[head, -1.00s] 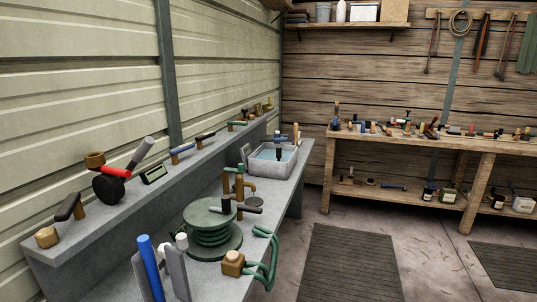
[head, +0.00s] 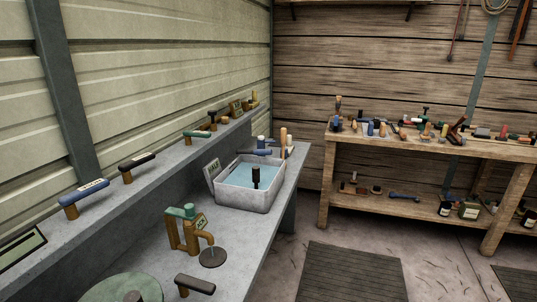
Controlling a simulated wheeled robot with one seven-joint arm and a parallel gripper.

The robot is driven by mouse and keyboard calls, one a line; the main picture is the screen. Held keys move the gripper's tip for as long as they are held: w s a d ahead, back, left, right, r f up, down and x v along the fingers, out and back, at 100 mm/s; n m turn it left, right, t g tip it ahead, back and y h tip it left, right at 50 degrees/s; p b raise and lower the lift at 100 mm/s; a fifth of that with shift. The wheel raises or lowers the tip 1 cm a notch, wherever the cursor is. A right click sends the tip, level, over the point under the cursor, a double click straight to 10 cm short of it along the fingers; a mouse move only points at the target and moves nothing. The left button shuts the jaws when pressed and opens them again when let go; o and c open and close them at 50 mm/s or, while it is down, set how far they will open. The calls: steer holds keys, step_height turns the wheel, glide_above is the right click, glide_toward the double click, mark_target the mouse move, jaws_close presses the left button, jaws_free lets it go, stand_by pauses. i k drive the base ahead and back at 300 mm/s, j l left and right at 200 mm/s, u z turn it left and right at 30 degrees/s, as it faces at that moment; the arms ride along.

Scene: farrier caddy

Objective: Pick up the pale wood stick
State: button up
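An upright, light brown wooden stick (head: 283,142) stands at the far end of the grey bench, behind the right back corner of the water basin. It looks like the pale wood stick, but it is small here and its foot is hidden among other items. Several small wooden pieces also lie on the far workbench, too small to tell apart. My gripper is not in view.
The grey basin (head: 248,208) of water stands on the grey bench (head: 150,255), with a brass tap (head: 181,230) nearer. A raised ledge (head: 110,205) holds several hammer-like tools. A crowded wooden workbench (head: 428,143) stands at right. Open floor with a dark mat (head: 352,272) lies between.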

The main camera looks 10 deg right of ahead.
mark_target(283, 131)
steer(key=i+l+z, duration=0.2)
steer(key=i, duration=0.75)
steer(key=i+l+z, duration=0.1)
steer(key=i+z, duration=0.15)
steer(key=i, duration=0.65)
steer(key=i+j+z, duration=0.1)
steer(key=i, duration=0.35)
steer(key=i+j, duration=0.2)
steer(key=i, duration=0.3)
steer(key=i+j+z, duration=0.15)
steer(key=i, duration=0.3)
